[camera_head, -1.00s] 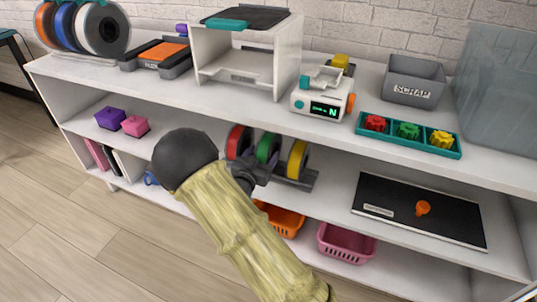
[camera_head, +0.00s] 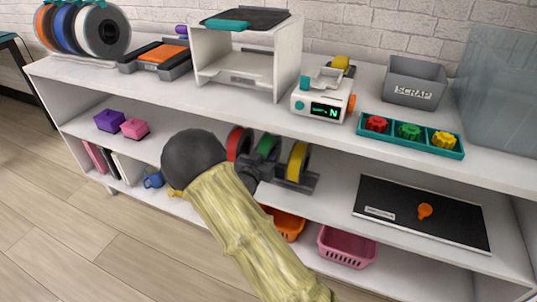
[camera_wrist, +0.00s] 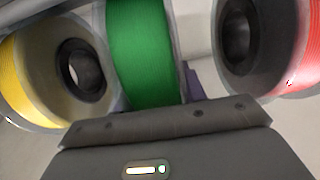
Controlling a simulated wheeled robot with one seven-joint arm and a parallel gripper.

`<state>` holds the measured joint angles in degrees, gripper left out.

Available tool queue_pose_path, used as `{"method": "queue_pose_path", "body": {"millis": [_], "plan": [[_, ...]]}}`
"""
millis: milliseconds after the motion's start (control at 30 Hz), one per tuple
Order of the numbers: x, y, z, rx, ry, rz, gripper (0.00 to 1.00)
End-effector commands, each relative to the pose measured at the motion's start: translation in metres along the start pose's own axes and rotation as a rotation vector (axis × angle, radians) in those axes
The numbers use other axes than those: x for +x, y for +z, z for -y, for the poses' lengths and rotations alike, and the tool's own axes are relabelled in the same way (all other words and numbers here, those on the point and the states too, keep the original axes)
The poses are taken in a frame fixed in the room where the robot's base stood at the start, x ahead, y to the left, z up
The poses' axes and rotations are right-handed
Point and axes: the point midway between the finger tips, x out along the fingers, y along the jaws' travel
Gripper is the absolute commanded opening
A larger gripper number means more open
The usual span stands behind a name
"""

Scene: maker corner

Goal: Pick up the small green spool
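The small green spool (camera_head: 267,148) stands upright on the middle shelf, between the red spool (camera_head: 238,143) and the yellow spool (camera_head: 298,161). In the wrist view the green spool (camera_wrist: 143,50) fills the centre, with the yellow spool (camera_wrist: 28,80) at left and the red spool (camera_wrist: 290,45) at right. My gripper (camera_head: 258,172) is low in front of the green spool, very close to it. Its grey body spans the bottom of the wrist view. My fingertips do not show clearly, so I cannot tell whether they touch the spool. My arm hides part of the shelf.
The top shelf overhangs the spools. A dark holder (camera_head: 308,184) lies under them. On the same shelf are a black mat (camera_head: 450,222) at right and purple and pink boxes (camera_head: 134,128) at left. Orange and pink baskets (camera_head: 345,247) stand below.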

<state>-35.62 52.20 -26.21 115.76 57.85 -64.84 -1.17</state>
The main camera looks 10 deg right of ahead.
Motion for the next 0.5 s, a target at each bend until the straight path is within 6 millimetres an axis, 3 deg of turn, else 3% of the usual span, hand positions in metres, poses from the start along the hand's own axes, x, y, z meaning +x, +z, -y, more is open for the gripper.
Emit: {"method": "queue_pose_path", "body": {"millis": [67, 367, 500], "plan": [[0.0, 0.0, 0.0, 0.0, 0.0, 0.0, 0.08], [0.0, -0.004, 0.0, 0.001, 0.0, -0.002, 0.08], [0.0, -0.016, 0.0, 0.002, 0.0, -0.002, 0.08]]}}
